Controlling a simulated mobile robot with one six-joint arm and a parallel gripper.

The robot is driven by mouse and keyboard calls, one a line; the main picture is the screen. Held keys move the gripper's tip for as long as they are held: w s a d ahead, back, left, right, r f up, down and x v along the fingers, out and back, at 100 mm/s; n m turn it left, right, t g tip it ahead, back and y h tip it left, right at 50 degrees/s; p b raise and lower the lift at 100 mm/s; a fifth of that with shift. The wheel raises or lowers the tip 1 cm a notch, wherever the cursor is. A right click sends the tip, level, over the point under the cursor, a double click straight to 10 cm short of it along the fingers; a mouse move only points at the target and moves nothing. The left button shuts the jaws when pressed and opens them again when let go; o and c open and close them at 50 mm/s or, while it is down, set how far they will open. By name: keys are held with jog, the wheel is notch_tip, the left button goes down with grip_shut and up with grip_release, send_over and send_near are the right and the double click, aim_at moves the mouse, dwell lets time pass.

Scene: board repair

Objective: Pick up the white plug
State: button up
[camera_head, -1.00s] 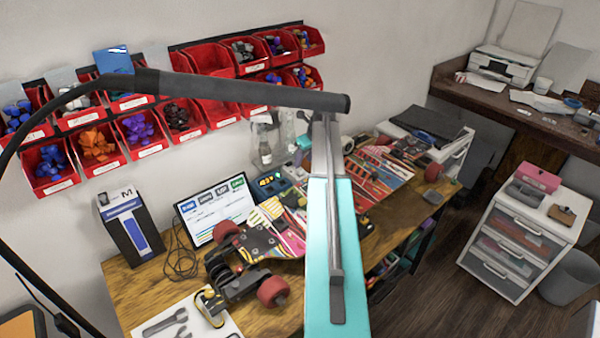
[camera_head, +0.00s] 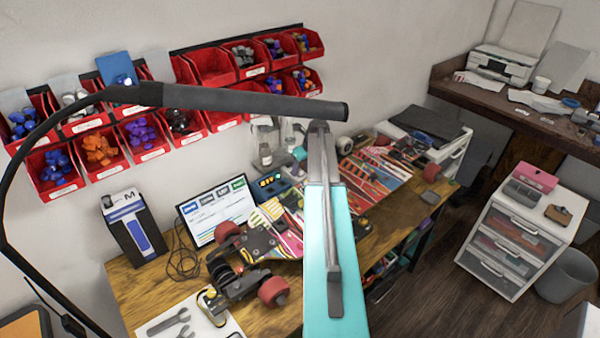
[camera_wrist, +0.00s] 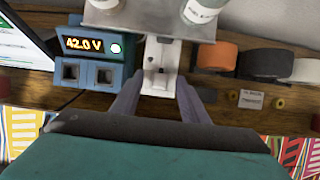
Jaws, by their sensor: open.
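A white block-like piece (camera_wrist: 160,56), which looks like the white plug, stands on the wooden bench in the wrist view. Its upper part is partly covered by a grey metallic shape. My gripper (camera_wrist: 157,88) is open, with its two grey fingers apart on the left and right of the white piece's lower end. I cannot tell whether either finger touches it. In the head view my arm hides the jaws, and I cannot make out the plug there.
A blue unit (camera_wrist: 95,55) reading 42.0 V stands close left of the fingers. A labelled container (camera_wrist: 201,10) is beyond to the right. Tape rolls (camera_wrist: 262,62) and a small labelled tag (camera_wrist: 251,99) lie right. A skateboard (camera_head: 250,250) lies on the bench.

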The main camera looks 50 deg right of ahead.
aim_at(301, 170)
dwell(0.4)
grip_shut()
jog(key=shift+r, duration=0.15)
jog(key=shift+r+b, duration=0.5)
jog(key=shift+r, duration=0.35)
notch_tip(301, 170, up, 5)
jog(key=shift+f+b, duration=0.1)
jog(key=shift+b, duration=0.8)
jog(key=s+b, duration=0.1)
jog(key=s, duration=0.5)
jog(key=s+a+b, duration=0.1)
jog(key=s+b, duration=0.1)
jog(key=s, duration=0.4)
jog(key=s+a+b, duration=0.1)
jog(key=s, duration=0.5)
jog(key=shift+b, duration=0.35)
jog(key=shift+r, duration=0.2)
notch_tip(301, 170, up, 4)
jog(key=p, duration=0.4)
jog(key=shift+r+p, duration=0.25)
jog(key=shift+p, duration=0.1)
